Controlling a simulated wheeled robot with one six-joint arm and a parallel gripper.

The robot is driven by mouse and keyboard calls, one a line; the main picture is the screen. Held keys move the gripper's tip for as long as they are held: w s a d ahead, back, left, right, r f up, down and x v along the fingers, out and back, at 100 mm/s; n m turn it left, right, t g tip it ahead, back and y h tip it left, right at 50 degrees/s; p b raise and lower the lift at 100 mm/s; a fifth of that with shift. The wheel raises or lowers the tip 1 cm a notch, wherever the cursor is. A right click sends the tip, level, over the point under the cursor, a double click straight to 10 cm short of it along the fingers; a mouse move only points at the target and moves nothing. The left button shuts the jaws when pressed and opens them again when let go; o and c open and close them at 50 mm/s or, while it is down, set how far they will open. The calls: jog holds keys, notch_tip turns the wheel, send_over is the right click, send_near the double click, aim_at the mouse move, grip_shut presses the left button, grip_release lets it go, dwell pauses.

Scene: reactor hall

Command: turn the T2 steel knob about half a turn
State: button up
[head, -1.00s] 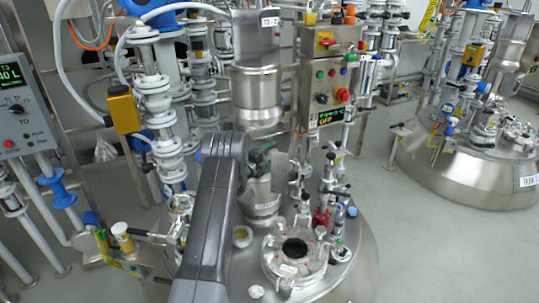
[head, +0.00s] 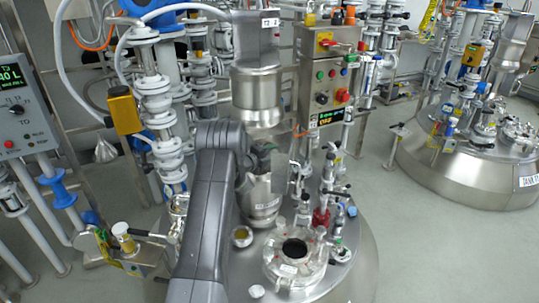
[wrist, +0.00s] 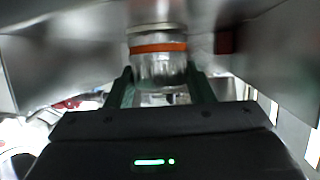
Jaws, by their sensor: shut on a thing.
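The steel knob (wrist: 160,68), a shiny ribbed cylinder with an orange ring around it, stands between the two dark green fingers of my gripper (wrist: 162,84) in the wrist view. The fingers are shut on its sides. In the head view my grey arm reaches up in front of the vessel, and its wrist is at the steel body below the T2 motor housing (head: 256,85). The knob and fingertips cannot be made out there; my own arm covers that area.
The control box (head: 325,88) with coloured buttons and a lit display stands behind, right of the motor. The vessel lid carries an open round port (head: 294,248) and several valves. White pipework stands on the left. Open floor lies to the right, before another vessel (head: 470,165).

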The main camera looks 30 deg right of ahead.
dwell(0.3)
jog(key=o, duration=1)
jog(key=b+v, duration=0.2)
jog(key=v, duration=1.1)
jog(key=shift+s+a+r, duration=0.1)
jog(key=shift+a+r, duration=0.1)
jog(key=shift+a, duration=0.15)
